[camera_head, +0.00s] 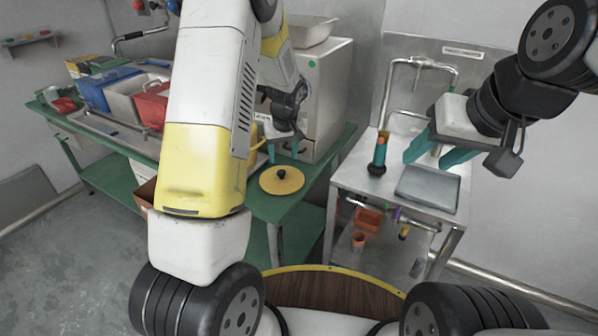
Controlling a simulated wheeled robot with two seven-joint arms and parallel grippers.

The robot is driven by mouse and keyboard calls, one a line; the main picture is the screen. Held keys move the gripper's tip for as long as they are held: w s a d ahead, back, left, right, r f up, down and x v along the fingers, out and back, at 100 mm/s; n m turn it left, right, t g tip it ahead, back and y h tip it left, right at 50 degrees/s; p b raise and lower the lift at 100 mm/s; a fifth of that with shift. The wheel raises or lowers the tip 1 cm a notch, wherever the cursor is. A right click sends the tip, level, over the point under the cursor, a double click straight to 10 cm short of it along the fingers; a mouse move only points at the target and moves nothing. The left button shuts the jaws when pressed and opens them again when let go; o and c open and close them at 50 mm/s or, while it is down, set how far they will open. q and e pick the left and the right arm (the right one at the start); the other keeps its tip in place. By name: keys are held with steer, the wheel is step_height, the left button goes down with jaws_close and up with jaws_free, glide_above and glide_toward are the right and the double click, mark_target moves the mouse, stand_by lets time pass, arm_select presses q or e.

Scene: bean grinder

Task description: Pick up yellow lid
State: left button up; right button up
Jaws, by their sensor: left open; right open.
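The yellow lid (270,185) is a flat round disc with a dark knob at its centre. It lies flat on the right end of the green table (315,178). My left gripper (284,151) is just above and behind the lid's far edge in the picture. Its teal fingers point down, spread and empty, and it seems apart from the lid. My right gripper (432,157) hangs over the steel sink stand, teal fingers spread with nothing between them.
A large beige machine (322,90) stands behind the lid. Blue (107,90) and red (152,107) bins stand at the table's left. The steel stand (385,185) holds a teal-and-orange tool (379,155) and a grey lidded basin (427,188). My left arm hides part of the table.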

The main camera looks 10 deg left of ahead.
mark_target(281, 172)
arm_select(q)
steer(key=x, duration=0.8)
steer(key=shift+s+f, duration=0.15)
steer(key=shift+a, duration=0.1)
jaws_close()
